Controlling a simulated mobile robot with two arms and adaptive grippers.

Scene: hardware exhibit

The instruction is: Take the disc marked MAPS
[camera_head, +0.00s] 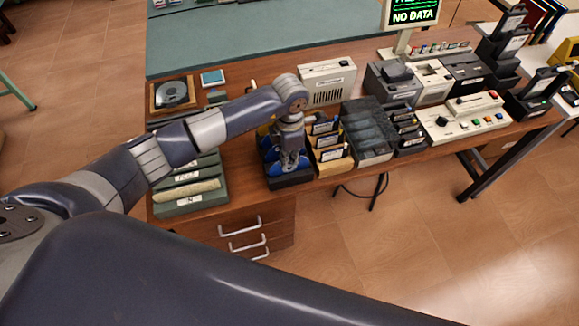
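I cannot read the word MAPS on anything in view. My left gripper (291,160) points straight down at a dark rack (290,181) near the table's front edge. Blue pieces show in the rack around its fingers, which hide part of them. I cannot tell whether the fingers are open or shut, or touching anything. Just right of it, a holder (337,165) has several upright dark cards or discs with pale labels, too small to read. A round grey disc (172,94) lies in a wooden frame at the table's left. My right gripper is not in view.
Green labelled boxes (190,190) stand left of the rack. A grey tray (368,130), a cream control box (465,118) and a beige vented box (327,80) stand to the right and behind. A NO DATA screen (411,15) is at the back. Floor in front is clear.

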